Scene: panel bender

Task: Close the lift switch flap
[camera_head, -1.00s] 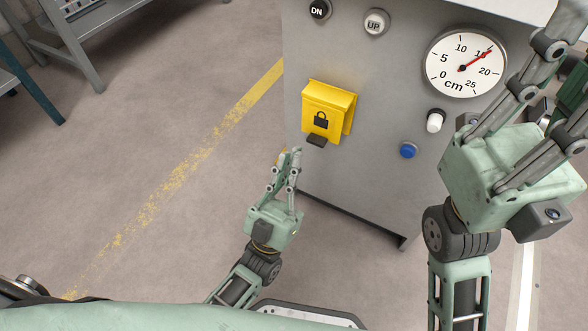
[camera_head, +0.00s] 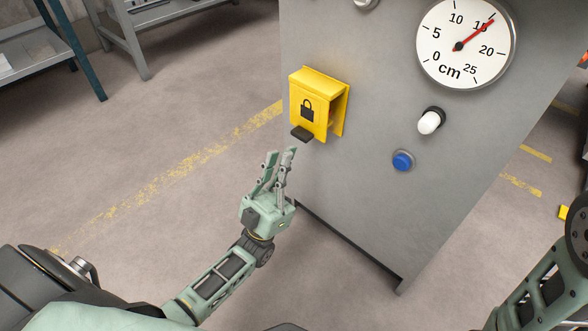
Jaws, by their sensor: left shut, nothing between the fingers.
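Right of the flap, the cabinet carries a round cm gauge (camera_head: 465,44), a white-tipped knob (camera_head: 430,121) and a blue button (camera_head: 402,161). Grey and teal workbenches (camera_head: 120,35) stand at the back left. The floor left of the cabinet is clear.

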